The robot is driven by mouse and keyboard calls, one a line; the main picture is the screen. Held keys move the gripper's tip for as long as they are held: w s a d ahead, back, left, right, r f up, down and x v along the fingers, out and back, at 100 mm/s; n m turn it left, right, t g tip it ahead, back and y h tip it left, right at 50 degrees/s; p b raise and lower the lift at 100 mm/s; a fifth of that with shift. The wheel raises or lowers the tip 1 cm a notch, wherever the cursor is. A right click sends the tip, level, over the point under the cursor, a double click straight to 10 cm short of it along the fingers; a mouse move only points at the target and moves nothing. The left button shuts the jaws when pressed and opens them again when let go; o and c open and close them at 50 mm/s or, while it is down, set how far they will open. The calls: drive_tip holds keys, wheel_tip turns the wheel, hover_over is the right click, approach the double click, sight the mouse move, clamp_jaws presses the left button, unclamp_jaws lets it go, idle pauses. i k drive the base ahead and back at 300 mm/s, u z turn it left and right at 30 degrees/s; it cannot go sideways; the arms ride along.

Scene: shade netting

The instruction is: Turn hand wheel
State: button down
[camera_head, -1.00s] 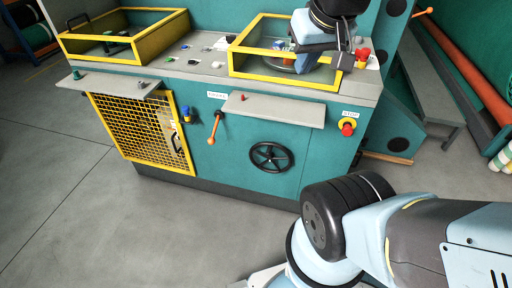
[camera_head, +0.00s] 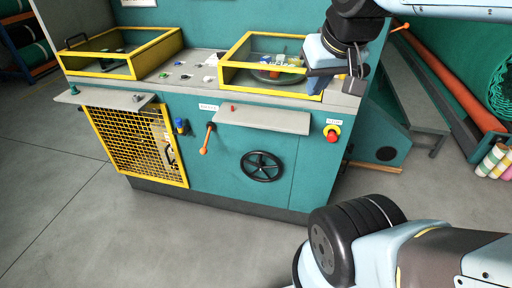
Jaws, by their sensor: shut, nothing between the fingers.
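The hand wheel (camera_head: 262,166) is a black spoked wheel. It is mounted upright on the teal front panel of the machine, below a grey shelf. My gripper (camera_head: 354,90) is shut and empty. It is at the upper right of the picture, by the right end of the machine top and the yellow-framed box, well above and to the right of the wheel. The gripper is small and partly dark here, and I cannot tell its exact distance from the machine. Nothing hides the wheel.
An orange-handled lever (camera_head: 208,138) hangs left of the wheel. A red stop button (camera_head: 332,136) on yellow is to its right. The grey shelf (camera_head: 262,119) juts out above the wheel. A yellow mesh door (camera_head: 120,138) is at left. The floor in front (camera_head: 190,240) is clear.

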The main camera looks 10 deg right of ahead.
sight(260, 170)
drive_tip(key=i, duration=0.85)
drive_tip(key=u, duration=0.05)
